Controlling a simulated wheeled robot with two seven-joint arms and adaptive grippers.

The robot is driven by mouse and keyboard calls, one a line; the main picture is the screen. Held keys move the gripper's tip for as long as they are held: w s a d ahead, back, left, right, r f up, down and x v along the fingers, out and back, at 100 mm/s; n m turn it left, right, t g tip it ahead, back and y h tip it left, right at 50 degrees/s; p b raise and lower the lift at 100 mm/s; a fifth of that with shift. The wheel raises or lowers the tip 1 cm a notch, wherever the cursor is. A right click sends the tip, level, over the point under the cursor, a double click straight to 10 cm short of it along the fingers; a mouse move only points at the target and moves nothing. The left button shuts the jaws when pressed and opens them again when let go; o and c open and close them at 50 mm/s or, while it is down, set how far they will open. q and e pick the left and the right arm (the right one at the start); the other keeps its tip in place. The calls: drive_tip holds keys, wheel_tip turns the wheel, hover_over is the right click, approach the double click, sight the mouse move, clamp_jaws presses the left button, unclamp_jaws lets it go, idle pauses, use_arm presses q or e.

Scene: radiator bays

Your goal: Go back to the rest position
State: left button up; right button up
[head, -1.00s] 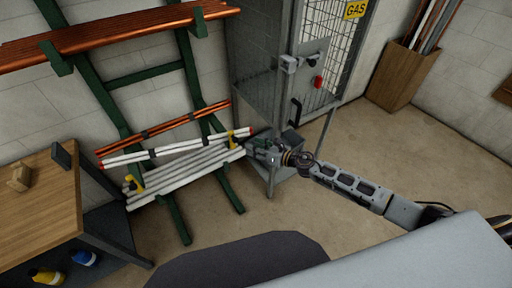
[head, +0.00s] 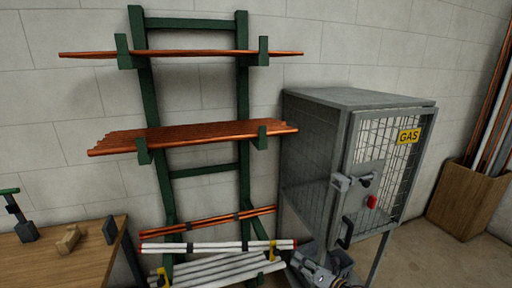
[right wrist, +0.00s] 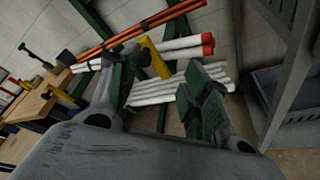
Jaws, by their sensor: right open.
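My right gripper (head: 296,263) shows at the bottom of the head view, just right of the ends of the white tubes (head: 225,269) on the lowest part of the green rack. In the right wrist view my right gripper (right wrist: 163,72) has its two fingers spread, with nothing held between them. A strapped white bundle with red ends (head: 218,247) lies above the lower tubes; it also shows beyond the fingers in the right wrist view (right wrist: 182,45). A yellow clip (right wrist: 155,58) appears between the fingers, seemingly behind them. My left gripper is not in view.
The green rack (head: 149,100) carries copper pipes (head: 195,135) higher up. A grey gas cage (head: 315,150) stands close to my right gripper. A wooden bench (head: 70,262) is at left, a wooden bin (head: 465,205) at right. Floor shows between cage and bin.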

drive_tip(key=w+d+f+m+h, duration=0.2)
drive_tip(key=d+f+m+h, duration=0.2)
drive_tip(key=d+f+m, duration=0.5)
drive_tip(key=w+d+f+m+h, duration=0.1)
drive_tip(key=d+f+m+h, duration=0.25)
drive_tip(key=d+m, duration=0.6)
drive_tip(key=s+d+f+m+g+h, duration=0.1)
drive_tip(key=s+d+f+m+g, duration=0.15)
drive_tip(key=s+d+f, duration=0.45)
drive_tip(key=s+d+f+m+g+h, duration=0.2)
drive_tip(key=s+d+f+m, duration=0.2)
drive_tip(key=f, duration=0.7)
drive_tip(key=s+a+f+m+g, duration=0.2)
drive_tip(key=s+f, duration=0.6)
drive_tip(key=s, duration=0.2)
drive_tip(key=s+a+f+m+g, duration=0.25)
drive_tip(key=s+f, duration=0.45)
drive_tip(key=s, duration=0.4)
drive_tip(key=s+a+f+g, duration=0.1)
drive_tip(key=s+a+f, duration=0.1)
drive_tip(key=s+a, duration=0.3)
drive_tip(key=s+a+f+m+g+y, duration=0.1)
drive_tip(key=s+a+f, duration=0.2)
drive_tip(key=s, duration=0.9)
drive_tip(key=s+a+f+m+y, duration=0.1)
drive_tip(key=s+a+f, duration=0.1)
drive_tip(key=s+a, duration=0.6)
drive_tip(key=shift+s+f+g, duration=0.25)
drive_tip(key=shift+s+g, duration=0.15)
drive_tip(key=shift+s, duration=0.15)
